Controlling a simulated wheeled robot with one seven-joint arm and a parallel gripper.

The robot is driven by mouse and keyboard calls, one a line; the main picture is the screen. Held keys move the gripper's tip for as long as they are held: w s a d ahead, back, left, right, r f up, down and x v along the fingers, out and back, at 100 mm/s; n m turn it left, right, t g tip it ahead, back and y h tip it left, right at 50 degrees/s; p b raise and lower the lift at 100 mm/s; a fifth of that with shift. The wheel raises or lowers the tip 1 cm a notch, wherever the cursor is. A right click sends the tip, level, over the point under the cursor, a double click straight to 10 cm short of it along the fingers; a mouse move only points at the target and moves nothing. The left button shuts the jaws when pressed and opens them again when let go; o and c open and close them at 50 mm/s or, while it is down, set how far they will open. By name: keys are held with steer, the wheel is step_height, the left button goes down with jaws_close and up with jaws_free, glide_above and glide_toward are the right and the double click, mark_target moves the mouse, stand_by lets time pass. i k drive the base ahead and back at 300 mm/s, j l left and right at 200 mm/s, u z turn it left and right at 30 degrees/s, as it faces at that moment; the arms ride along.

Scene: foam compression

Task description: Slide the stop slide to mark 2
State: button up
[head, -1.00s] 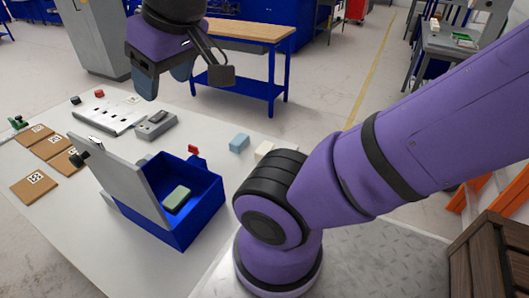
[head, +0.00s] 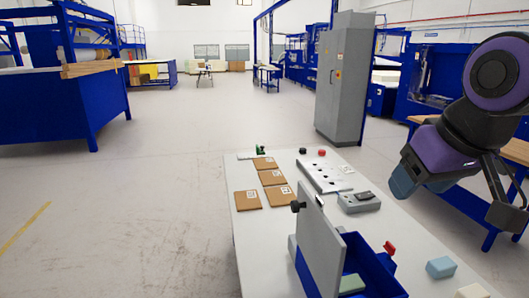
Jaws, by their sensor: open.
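My gripper (head: 452,197) is at the right side of the head view, above the table, with its fingers apart and nothing between them. A white plate (head: 322,168) with small black marks lies on the table, to the left of my gripper. A blue box (head: 360,262) stands at the near end with its grey lid (head: 320,245) raised. A green block (head: 352,284) is inside it, and a red knob (head: 389,248) is on its far side. I cannot tell which part is the stop slide, and no mark numbers are readable.
Brown cards (head: 272,177) with printed labels lie on the left of the white table (head: 243,225). A grey device (head: 358,202) lies beside the plate. A light blue block (head: 440,267) and a cream block (head: 473,291) lie at the near right. A grey cabinet (head: 343,80) stands behind.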

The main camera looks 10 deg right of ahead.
mark_target(261, 151)
steer(key=k+j+u, duration=0.15)
steer(key=u, duration=0.35)
steer(key=k+j+u, duration=0.1)
steer(key=j+u, duration=0.2)
steer(key=u, duration=0.15)
steer(key=j+u, duration=0.15)
steer(key=u, duration=0.25)
steer(key=j+u, duration=0.2)
steer(key=u, duration=0.2)
steer(key=i+j+u, duration=0.1)
steer(key=u, duration=0.3)
steer(key=i+j+u, duration=0.1)
steer(key=u, duration=0.3)
steer(key=i+j+u, duration=0.2)
steer(key=i+u, duration=0.2)
steer(key=i, duration=0.15)
steer(key=i+z, duration=0.45)
steer(key=i+j+z, duration=0.2)
steer(key=i+z, duration=0.3)
steer(key=i+l+z, duration=0.2)
steer(key=z, duration=0.2)
steer(key=i+l+z, duration=0.1)
steer(key=z, duration=0.35)
steer(key=i+z, duration=0.55)
steer(key=z, duration=0.25)
steer(key=i+z, duration=0.35)
steer(key=i, duration=3)
